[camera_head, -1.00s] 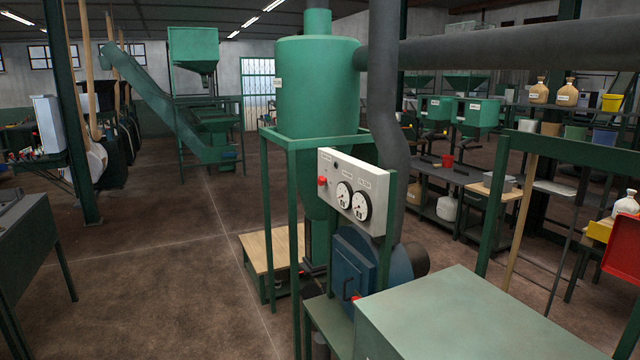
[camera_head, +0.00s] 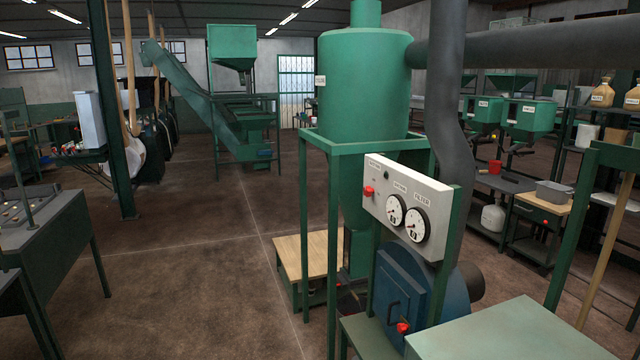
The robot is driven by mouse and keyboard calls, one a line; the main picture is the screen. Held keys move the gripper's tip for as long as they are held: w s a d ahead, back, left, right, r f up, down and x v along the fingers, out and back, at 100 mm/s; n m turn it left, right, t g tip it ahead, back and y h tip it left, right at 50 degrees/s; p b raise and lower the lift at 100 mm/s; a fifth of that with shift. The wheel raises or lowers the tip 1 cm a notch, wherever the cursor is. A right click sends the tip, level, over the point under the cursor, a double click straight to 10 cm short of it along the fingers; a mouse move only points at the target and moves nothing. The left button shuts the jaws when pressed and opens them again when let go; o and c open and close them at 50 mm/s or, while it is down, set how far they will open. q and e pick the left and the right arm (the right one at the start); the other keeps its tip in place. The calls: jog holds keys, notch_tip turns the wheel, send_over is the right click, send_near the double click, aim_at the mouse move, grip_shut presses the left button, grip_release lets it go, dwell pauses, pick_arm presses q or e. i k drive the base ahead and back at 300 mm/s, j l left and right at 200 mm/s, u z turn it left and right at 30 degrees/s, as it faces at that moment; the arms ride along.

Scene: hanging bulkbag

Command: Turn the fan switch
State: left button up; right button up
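A white control panel (camera_head: 407,204) is mounted on the green frame in front of the green cyclone tank (camera_head: 364,88). It carries a red knob (camera_head: 369,191), a small dark knob (camera_head: 387,175) and two round dials (camera_head: 404,218). Its small labels are too blurred to read fully, so I cannot tell which control is the fan switch. Below it is a blue fan housing (camera_head: 399,287) with a handle and another red knob (camera_head: 403,328). Neither of my grippers shows in the head view.
A green-topped cabinet (camera_head: 510,335) stands close at the front right. A dark green bench (camera_head: 45,240) is at the left. A wooden platform (camera_head: 306,254) sits under the tank. The brown floor between bench and tank is open.

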aim_at(367, 191)
jog(key=i+j, duration=0.15)
jog(key=i, duration=0.5)
jog(key=i+j, duration=0.15)
jog(key=i, duration=0.55)
jog(key=j+u, duration=0.05)
